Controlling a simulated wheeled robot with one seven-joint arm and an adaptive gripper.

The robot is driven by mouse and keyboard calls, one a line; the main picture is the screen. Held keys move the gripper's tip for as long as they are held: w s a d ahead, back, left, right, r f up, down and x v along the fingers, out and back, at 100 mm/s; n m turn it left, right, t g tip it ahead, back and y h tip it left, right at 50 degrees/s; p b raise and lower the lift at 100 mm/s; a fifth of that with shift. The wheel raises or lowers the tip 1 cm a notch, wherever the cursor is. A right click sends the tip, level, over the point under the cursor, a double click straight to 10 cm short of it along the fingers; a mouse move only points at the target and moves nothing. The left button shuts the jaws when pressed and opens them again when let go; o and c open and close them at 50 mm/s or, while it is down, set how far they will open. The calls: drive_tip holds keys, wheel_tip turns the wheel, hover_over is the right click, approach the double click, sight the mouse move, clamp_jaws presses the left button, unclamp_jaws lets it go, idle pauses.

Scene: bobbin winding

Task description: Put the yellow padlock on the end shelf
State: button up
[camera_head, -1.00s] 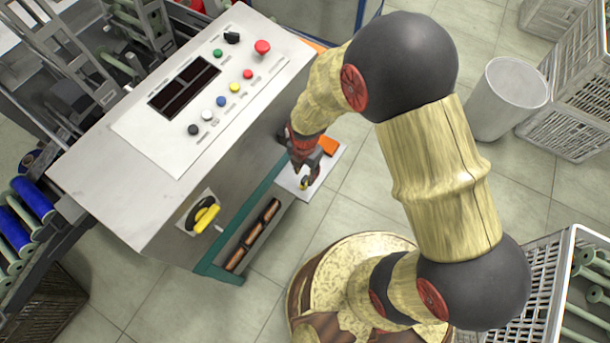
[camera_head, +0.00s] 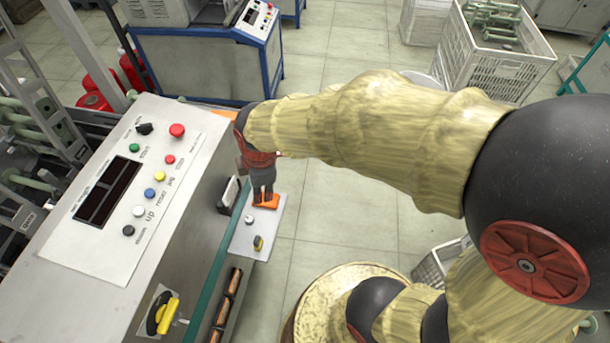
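A small yellow-and-black object, which looks like the yellow padlock (camera_head: 258,243), stands near the front end of the pale end shelf (camera_head: 243,240). The shelf sticks out from the machine's side. My gripper (camera_head: 263,198) points down over the rear part of the shelf, apart from the padlock. Its two dark fingers show side by side with a narrow gap, and nothing is seen between them. An orange block (camera_head: 267,202) lies at the fingertips, partly hidden; whether they touch it cannot be told.
A small whitish round item (camera_head: 249,219) sits on the shelf. The control panel (camera_head: 110,195) and a yellow-handled switch (camera_head: 165,314) are at left. Below the shelf is a tray of brown pieces (camera_head: 228,297). Open tiled floor (camera_head: 335,215) lies right of the shelf.

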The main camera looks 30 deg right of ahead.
drive_tip(key=s+d+r+m+t, duration=0.1)
drive_tip(key=s+d+r+m, duration=0.2)
drive_tip(key=s+r+m, duration=0.3)
drive_tip(key=s+d+r+m+t, duration=0.2)
drive_tip(key=s+r+m, duration=0.4)
drive_tip(key=r+m, duration=0.3)
drive_tip(key=shift+d+r+m, duration=0.15)
drive_tip(key=shift+d+m, duration=0.15)
drive_tip(key=shift+d, duration=0.4)
drive_tip(key=shift+c, duration=0.5)
